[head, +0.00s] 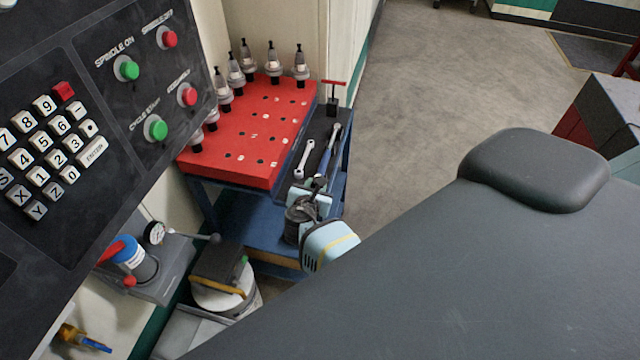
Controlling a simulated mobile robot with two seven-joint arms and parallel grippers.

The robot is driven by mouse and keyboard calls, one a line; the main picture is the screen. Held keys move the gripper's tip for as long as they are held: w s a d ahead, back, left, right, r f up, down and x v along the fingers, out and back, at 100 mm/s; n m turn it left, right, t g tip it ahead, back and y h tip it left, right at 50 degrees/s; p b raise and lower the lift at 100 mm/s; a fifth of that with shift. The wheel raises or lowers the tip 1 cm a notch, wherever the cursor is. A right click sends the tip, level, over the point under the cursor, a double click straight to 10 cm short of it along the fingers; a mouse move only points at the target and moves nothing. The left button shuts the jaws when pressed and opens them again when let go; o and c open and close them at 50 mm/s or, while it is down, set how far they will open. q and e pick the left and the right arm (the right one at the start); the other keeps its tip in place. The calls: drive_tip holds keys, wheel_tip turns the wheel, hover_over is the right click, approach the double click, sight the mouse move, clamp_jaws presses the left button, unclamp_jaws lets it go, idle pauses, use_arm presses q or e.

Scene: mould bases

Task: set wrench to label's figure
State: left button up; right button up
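A long wrench with a blue grip (326,158) lies on the dark tray (323,126) at the right of the cart. A silver open-ended wrench (303,160) lies to its left. One gripper (318,185), which seems to be my right, is at the near end of the blue-grip wrench. Its fingers are small and overlap the wrench end, so I cannot tell whether they are open, shut or touching it. My pale blue wrist hides the near part of the cart. My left gripper is not in view. I can make out no label or figure on the wrench.
A red rack (247,130) with several tool holders fills the left of the blue cart (228,222). A red-handled tool (333,97) stands at the tray's far end. A control panel (95,110) looms at left. A dial gauge (154,233) is below it. Open floor (430,80) lies right.

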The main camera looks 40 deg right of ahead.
drive_tip(key=shift+w+r+n+g+h, duration=0.2)
drive_tip(key=shift+n+g+h, duration=0.1)
drive_tip(key=shift+n, duration=0.4)
drive_tip(key=shift+f+n+g+h, duration=0.2)
drive_tip(key=shift+n+g+h, duration=0.15)
drive_tip(key=shift+n, duration=0.25)
drive_tip(key=shift+a+f+n+g+h, duration=0.2)
drive_tip(key=shift+n+g+h, duration=0.35)
drive_tip(key=shift+n, duration=0.55)
drive_tip(key=shift+w+n, duration=0.1)
drive_tip(key=shift+n, duration=0.2)
drive_tip(key=shift+g, duration=0.3)
drive_tip(key=o, duration=0.7)
drive_tip(key=shift+a+r, duration=0.1)
